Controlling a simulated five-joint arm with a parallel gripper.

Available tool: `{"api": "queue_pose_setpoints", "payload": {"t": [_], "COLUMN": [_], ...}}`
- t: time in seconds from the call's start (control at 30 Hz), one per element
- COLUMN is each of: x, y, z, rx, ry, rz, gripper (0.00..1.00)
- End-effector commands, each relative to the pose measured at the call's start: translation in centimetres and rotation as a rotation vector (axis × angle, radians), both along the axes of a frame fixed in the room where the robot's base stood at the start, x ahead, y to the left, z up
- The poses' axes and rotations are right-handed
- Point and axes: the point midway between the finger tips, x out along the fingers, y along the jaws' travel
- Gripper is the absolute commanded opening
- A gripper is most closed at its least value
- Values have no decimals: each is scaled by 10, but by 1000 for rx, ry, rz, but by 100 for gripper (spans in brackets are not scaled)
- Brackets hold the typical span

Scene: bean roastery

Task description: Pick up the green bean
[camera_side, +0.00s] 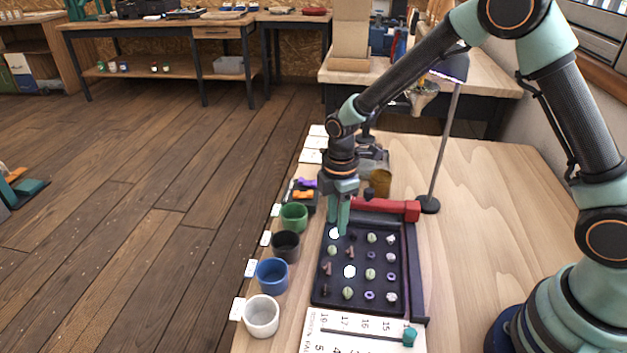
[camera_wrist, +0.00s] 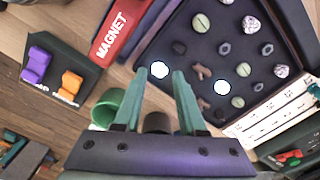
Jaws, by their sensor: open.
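Several pale green striped beans lie in the black tray (camera_side: 408,290): one in the back row (camera_side: 371,238), one at the left (camera_side: 332,250), one right of middle (camera_side: 370,273) and one near the front (camera_side: 347,293). Green beans also show in the wrist view, at the top (camera_wrist: 201,22) and lower right (camera_wrist: 238,102). My gripper (camera_side: 338,230) is open, pointing down over the tray's back left corner. In the wrist view, a bright white round piece (camera_wrist: 159,69) appears between its fingertips (camera_wrist: 156,74). I cannot tell whether they touch it.
Green (camera_side: 294,218), dark (camera_side: 285,246), blue (camera_side: 272,276) and white (camera_side: 261,316) cups line the tray's left side. A red magnet bar (camera_side: 385,208) lies along the back. A printed card (camera_side: 345,338) lies in front. A lamp (camera_side: 445,145) stands behind right; the right tabletop is clear.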

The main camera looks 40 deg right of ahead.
Motion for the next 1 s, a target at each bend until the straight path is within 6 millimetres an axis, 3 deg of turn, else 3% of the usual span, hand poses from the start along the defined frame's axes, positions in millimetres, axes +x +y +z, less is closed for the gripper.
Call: {"api": "queue_pose_setpoints", "payload": {"t": [0.17, 0.43, 0.53, 1.0], "x": [0, 0, 0, 0], "y": [0, 0, 0, 0], "z": [-19, -21, -21, -21], "rx": [-1, 0, 0, 0], "ry": [2, -1, -1, -1], "rz": [0, 0, 0, 0], "gripper": [40, 40, 2, 0]}}
